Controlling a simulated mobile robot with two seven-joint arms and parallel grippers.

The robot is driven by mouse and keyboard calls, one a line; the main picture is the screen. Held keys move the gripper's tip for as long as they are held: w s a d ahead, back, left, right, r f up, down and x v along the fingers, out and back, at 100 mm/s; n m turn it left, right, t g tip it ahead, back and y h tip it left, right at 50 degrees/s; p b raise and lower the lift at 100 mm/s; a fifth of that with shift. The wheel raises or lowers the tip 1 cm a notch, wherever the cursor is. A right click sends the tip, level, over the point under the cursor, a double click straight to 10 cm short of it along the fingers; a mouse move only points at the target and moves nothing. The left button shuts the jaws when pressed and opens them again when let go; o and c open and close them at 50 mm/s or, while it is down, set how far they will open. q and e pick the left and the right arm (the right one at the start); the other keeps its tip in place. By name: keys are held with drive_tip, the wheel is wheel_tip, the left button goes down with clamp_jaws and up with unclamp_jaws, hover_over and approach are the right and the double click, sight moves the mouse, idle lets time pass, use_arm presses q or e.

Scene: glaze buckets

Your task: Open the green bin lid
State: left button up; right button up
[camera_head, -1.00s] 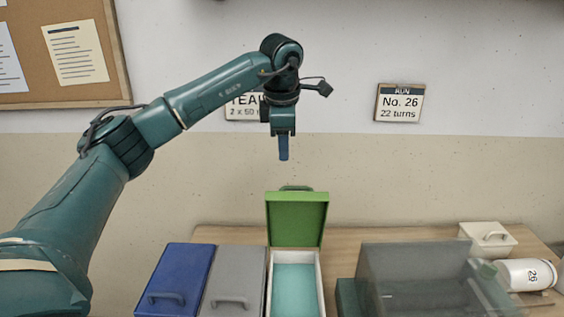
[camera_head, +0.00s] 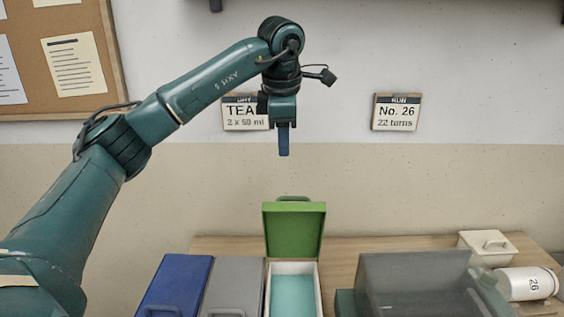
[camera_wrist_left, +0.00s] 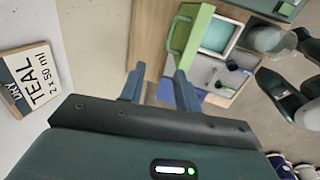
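The green lid (camera_head: 294,232) stands upright at the back edge of its white-walled bin (camera_head: 318,285), its handle at the top. The open bin shows a teal interior. The lid also shows in the left wrist view (camera_wrist_left: 180,35), beside the teal opening (camera_wrist_left: 216,36). My left gripper (camera_head: 284,150) points down, well above the lid and apart from it. In the left wrist view its two fingers (camera_wrist_left: 158,88) stand apart with nothing between them. My right gripper is not recognisable in either view.
A blue bin (camera_head: 178,282) and a grey bin (camera_head: 234,284), both closed, stand left of the green one. A grey see-through box (camera_head: 415,275) stands to the right. Beyond it are a small cream box (camera_head: 487,246) and a white jar marked 26 (camera_head: 525,284) on its side.

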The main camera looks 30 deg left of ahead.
use_arm(q)
drive_tip(key=shift+s+d+r, duration=0.25)
drive_tip(key=shift+s+r, duration=0.15)
drive_tip(key=shift+r, duration=0.35)
drive_tip(key=shift+s+d+r, duration=0.3)
drive_tip(key=shift+s+r, duration=0.05)
drive_tip(key=shift+r, duration=0.4)
drive_tip(key=shift+s+d+r, duration=0.25)
drive_tip(key=shift+s+r, duration=0.15)
drive_tip(key=shift+r, duration=0.35)
